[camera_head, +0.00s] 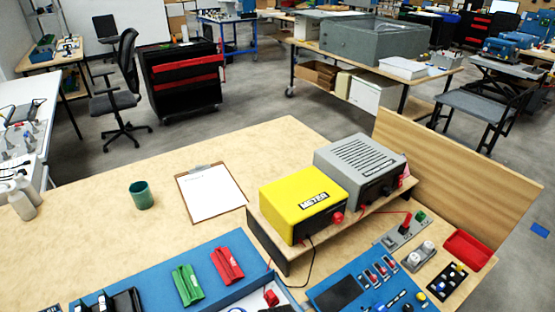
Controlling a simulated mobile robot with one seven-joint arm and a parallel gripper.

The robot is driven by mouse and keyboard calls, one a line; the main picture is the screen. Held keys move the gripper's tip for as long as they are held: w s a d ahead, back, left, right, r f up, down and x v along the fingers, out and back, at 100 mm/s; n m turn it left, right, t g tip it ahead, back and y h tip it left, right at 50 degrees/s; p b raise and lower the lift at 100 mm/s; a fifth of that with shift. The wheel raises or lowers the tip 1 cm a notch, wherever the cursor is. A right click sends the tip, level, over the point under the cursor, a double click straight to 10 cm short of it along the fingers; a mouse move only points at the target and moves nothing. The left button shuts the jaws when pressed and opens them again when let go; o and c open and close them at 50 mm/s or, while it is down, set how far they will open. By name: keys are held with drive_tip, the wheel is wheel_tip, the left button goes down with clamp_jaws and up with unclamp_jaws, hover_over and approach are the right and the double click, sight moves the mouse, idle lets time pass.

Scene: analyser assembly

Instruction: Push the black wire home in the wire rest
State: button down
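A thin black wire (313,258) comes from the front of the yellow meter box (300,203). It curves down in front of the wooden shelf toward the blue-edged tray at the bottom of the picture. Its lower end is too small to make out, and I cannot tell whether it sits in a rest. I cannot pick out the wire rest with certainty. A small grey block with a red and a green post (405,231) stands right of the shelf, with a red wire (385,211) running to it. My gripper is not in view.
A grey vented box (360,166) stands beside the meter on the wooden shelf (266,232). A blue panel (345,291), a red tray (468,248) and a wooden side board (450,180) are at right. A clipboard (211,192) and green cup (141,195) lie left; bench is clear around them.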

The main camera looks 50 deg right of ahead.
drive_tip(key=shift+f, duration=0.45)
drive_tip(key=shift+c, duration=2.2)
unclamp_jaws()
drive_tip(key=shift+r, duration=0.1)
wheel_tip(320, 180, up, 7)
drive_tip(key=p, duration=0.7)
drive_tip(key=shift+p, duration=0.3)
